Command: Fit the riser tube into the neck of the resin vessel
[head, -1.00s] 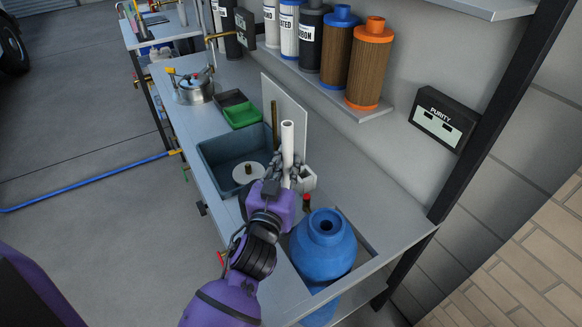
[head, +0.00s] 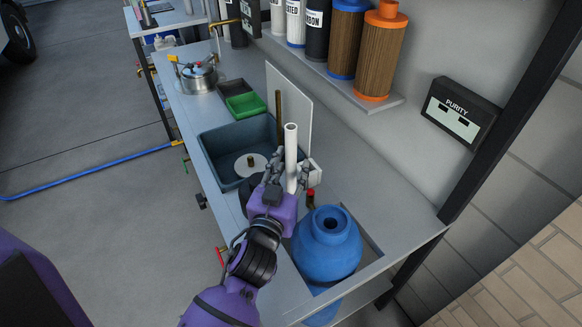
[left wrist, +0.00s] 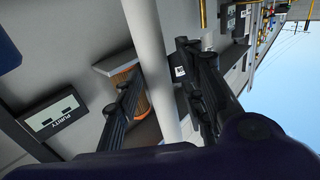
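The riser tube (head: 291,155) is a white pipe standing about upright over the bench, beside the sink. My left gripper (head: 280,173) is shut on the tube. In the left wrist view the tube (left wrist: 152,60) runs between the two fingers (left wrist: 160,85). The resin vessel (head: 327,250) is a blue, rounded bottle in a cutout at the near end of the bench. Its open, dark neck (head: 330,222) faces up, right of and below the tube in the head view. The tube is apart from the neck. My right gripper is not in view.
Filters stand on the wall shelf (head: 385,105).

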